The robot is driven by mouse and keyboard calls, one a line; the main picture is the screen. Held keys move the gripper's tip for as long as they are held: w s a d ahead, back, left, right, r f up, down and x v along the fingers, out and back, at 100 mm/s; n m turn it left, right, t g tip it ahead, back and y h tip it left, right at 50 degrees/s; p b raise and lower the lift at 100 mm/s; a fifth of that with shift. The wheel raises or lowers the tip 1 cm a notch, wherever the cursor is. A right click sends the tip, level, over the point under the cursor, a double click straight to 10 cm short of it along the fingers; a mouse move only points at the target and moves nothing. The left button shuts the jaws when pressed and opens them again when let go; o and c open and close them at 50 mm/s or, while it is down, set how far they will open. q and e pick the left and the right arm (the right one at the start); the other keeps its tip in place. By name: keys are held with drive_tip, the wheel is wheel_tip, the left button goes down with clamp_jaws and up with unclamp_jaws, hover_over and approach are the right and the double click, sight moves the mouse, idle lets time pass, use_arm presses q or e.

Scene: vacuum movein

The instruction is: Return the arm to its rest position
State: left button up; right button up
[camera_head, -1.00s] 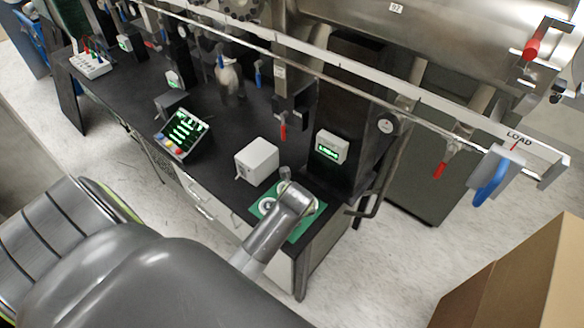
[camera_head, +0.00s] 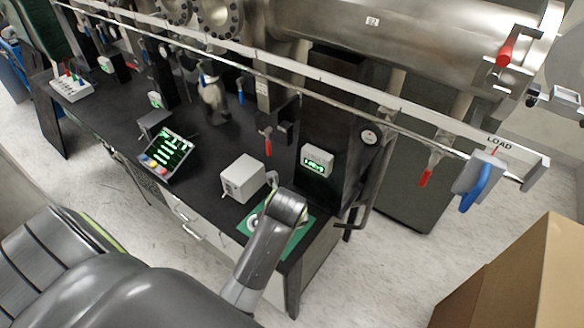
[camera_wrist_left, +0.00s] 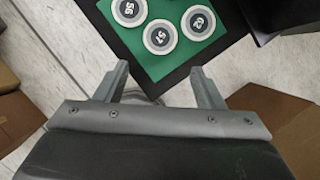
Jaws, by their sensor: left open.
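My left arm (camera_head: 268,240) reaches up from the bottom of the head view, over the front edge of the black bench. Its gripper is hidden there behind the arm's own links. In the left wrist view my left gripper (camera_wrist_left: 160,82) is open, its two grey fingers apart with nothing between them. Beyond the fingertips lies a green mat (camera_wrist_left: 165,66) with round, numbered discs; those marked 56 (camera_wrist_left: 129,11), 57 (camera_wrist_left: 161,36) and 62 (camera_wrist_left: 198,22) show. The fingers are apart from the discs. My right gripper is not in view.
A white box (camera_head: 243,178) and a control panel (camera_head: 167,154) stand on the black bench (camera_head: 205,185). A rail with a blue LOAD handle (camera_head: 475,187) runs above. A cardboard box (camera_head: 515,275) stands at lower right. Pale floor (camera_head: 385,265) lies between.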

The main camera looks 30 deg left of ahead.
use_arm(q)
drive_tip(key=s+a+r+n+h, duration=0.1)
drive_tip(key=s+a+n, duration=0.1)
drive_tip(key=s+n, duration=0.95)
drive_tip(key=s+a+r+n, duration=0.1)
drive_tip(key=s+a+n, duration=0.1)
drive_tip(key=s+n, duration=0.95)
drive_tip(key=w+a+f+n+b, duration=0.15)
drive_tip(key=f+b, duration=0.25)
drive_tip(key=f, duration=1.2)
drive_tip(key=w+f+n+b, duration=0.2)
drive_tip(key=f+n+b, duration=0.1)
drive_tip(key=f, duration=1.4)
drive_tip(key=s+f+g+b, duration=0.1)
drive_tip(key=s+f+b, duration=0.2)
drive_tip(key=s+f, duration=0.4)
drive_tip(key=s+d+f+g+h+b, duration=0.1)
drive_tip(key=s+f+b, duration=0.2)
drive_tip(key=s+f, duration=0.5)
wheel_tip(320, 180, down, 6)
drive_tip(key=shift+d, duration=0.3)
